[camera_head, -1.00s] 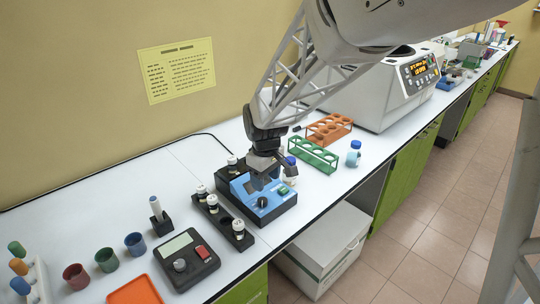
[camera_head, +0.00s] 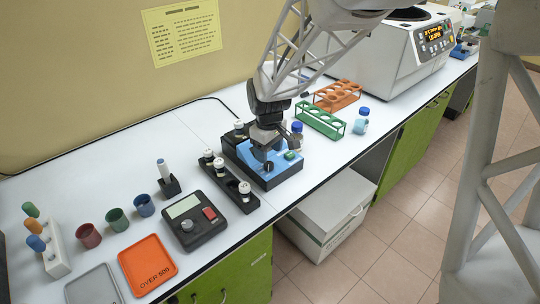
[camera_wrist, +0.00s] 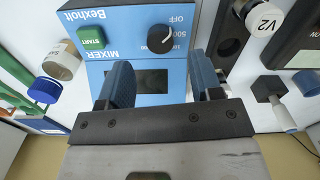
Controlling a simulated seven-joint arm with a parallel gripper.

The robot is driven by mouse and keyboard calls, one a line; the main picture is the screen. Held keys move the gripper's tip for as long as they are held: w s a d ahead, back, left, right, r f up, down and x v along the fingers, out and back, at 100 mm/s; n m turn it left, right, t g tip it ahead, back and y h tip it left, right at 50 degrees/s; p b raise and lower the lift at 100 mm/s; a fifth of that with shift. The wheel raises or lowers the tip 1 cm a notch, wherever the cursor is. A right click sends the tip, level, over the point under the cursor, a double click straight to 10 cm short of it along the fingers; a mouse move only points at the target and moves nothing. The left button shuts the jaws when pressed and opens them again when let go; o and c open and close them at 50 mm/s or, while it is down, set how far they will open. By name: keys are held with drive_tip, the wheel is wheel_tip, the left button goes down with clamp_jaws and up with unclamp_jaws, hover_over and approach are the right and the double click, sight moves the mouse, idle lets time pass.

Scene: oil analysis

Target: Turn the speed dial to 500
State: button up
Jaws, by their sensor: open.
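The blue mixer (camera_head: 284,172) stands near the table's front edge in the head view. In the wrist view its blue panel (camera_wrist: 125,20) appears upside down, with a green START button (camera_wrist: 91,38) and a dark display (camera_wrist: 150,82). The round black speed dial (camera_wrist: 161,39) has a white pointer mark. The labels 500 and OFF are beside it; I cannot tell exactly where the pointer sits. My gripper (camera_wrist: 159,62) is open and empty over the panel, its blue fingers on either side of the display. The dial is beyond the fingertips, not gripped. In the head view, my gripper (camera_head: 264,150) partly hides the mixer.
A black rack with white-capped vials (camera_head: 219,166) stands left of the mixer. A scale (camera_head: 190,224) and an orange tray (camera_head: 148,262) lie further left. Green (camera_head: 318,121) and orange (camera_head: 338,93) racks and a blue-capped bottle (camera_head: 361,124) stand to the right.

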sight(269, 163)
drive_tip(key=shift+f, duration=2.5)
drive_tip(key=c, duration=0.9)
